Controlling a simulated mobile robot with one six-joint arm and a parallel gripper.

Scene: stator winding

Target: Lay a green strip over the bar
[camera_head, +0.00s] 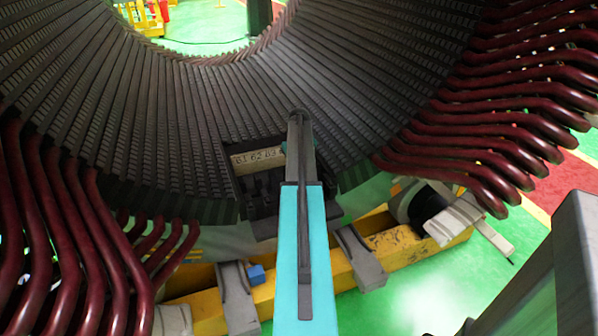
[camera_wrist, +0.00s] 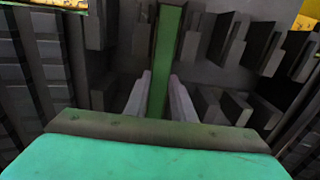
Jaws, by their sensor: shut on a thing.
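A green strip (camera_wrist: 167,50) runs up the middle of the wrist view, between the two grey fingers of my gripper (camera_wrist: 160,85). My gripper is shut on it, and the strip extends beyond the fingertips among dark metal teeth. In the head view my arm with its teal cover reaches up to the stator's inner face, and the end of my gripper (camera_head: 299,135) lies over the dark slots. The strip cannot be made out there. I cannot tell which piece is the bar, or whether the strip touches it.
The dark toothed stator (camera_head: 130,120) curves around my gripper. Maroon winding bars (camera_head: 115,250) stick out at left and right. A pale numbered label (camera_head: 258,158) sits left of my gripper. Below is a yellow beam (camera_head: 395,240) with grey supports. Dark blocks (camera_wrist: 230,40) stand close beside the strip.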

